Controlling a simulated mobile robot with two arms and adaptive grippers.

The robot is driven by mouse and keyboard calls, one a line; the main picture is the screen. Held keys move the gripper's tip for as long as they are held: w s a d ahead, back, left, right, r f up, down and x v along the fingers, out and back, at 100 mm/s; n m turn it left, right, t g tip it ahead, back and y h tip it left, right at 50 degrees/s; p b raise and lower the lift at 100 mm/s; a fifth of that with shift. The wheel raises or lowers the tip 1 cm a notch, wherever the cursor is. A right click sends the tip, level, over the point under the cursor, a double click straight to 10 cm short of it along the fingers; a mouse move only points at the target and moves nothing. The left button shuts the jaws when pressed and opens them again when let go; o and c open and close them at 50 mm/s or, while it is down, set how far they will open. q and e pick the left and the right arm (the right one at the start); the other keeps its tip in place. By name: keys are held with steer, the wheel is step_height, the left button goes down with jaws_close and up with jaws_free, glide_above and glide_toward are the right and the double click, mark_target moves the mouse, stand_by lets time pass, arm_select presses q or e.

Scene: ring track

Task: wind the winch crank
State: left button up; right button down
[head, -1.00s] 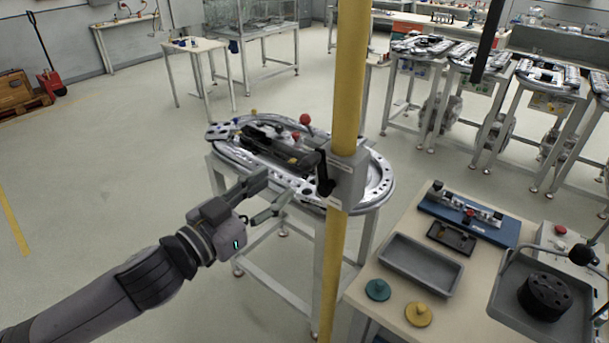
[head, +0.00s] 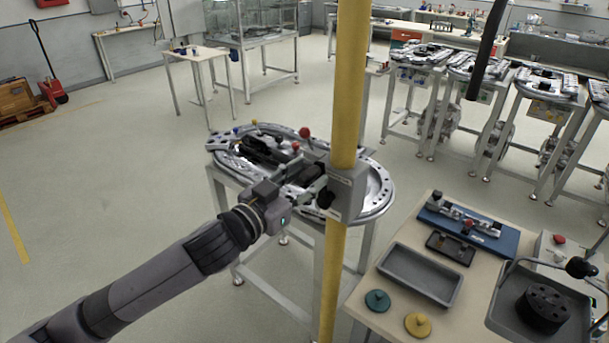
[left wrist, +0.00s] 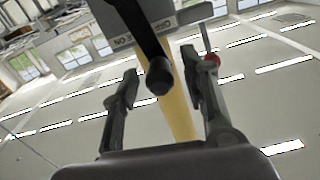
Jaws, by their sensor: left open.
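In the left wrist view the crank's arm comes down from the top and ends in a round black handle (left wrist: 159,76). My left gripper (head: 313,187) is open at the crank. The handle appears between its two fingers, with a gap on each side; contact is not visible. My right gripper is not in view.
Behind the post stands a ring-track table (head: 374,212) with a red ball knob (head: 304,132). At the right, a bench holds a grey tray (head: 421,275), teal (head: 377,300) and yellow (head: 417,324) knobbed discs and a black round part (head: 545,302). Floor at the left is clear.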

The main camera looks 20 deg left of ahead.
arm_select(q)
steer(key=shift+c, duration=0.2)
jaws_close()
stand_by(0.3)
stand_by(0.3)
